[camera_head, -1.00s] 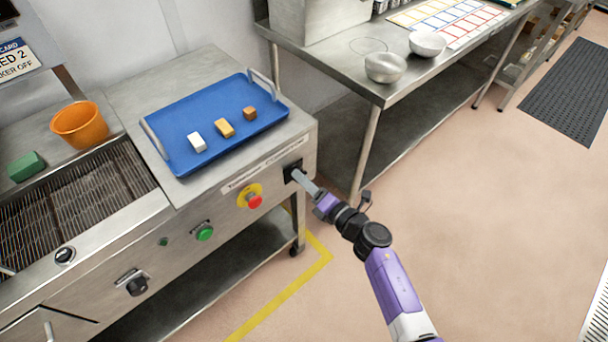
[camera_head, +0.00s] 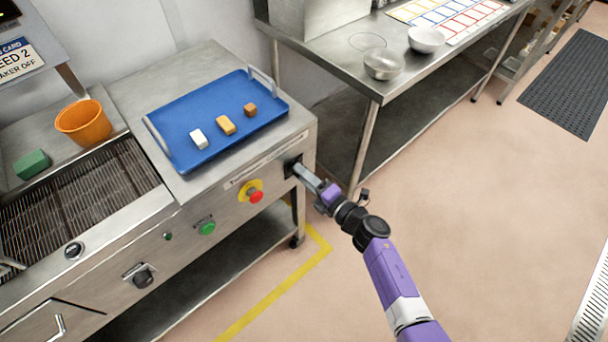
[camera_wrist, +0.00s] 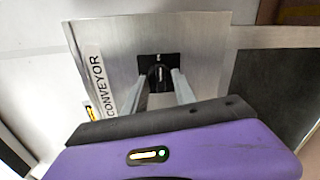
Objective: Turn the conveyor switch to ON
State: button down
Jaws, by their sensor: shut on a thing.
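The conveyor switch is a dark knob (camera_wrist: 160,76) with a white line on a black square plate (camera_wrist: 172,60). In the head view the plate (camera_head: 291,165) is at the right end of the machine's front panel, mostly behind my gripper (camera_head: 298,169). In the wrist view my gripper (camera_wrist: 160,84) has one finger on each side of the knob and is shut on it. The knob's white line runs roughly up and down in that view. A label reading CONVEYOR (camera_wrist: 105,85) is on the panel to the left. I cannot read the ON mark.
The red stop button (camera_head: 256,196) and green button (camera_head: 207,228) are left of the switch. A blue tray (camera_head: 185,110) with three small blocks lies on top. A steel table (camera_head: 372,92) stands behind right. The floor (camera_head: 480,200) at right is clear.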

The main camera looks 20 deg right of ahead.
jog(key=c, duration=1)
grip_release()
jog(key=shift+v, duration=3.9)
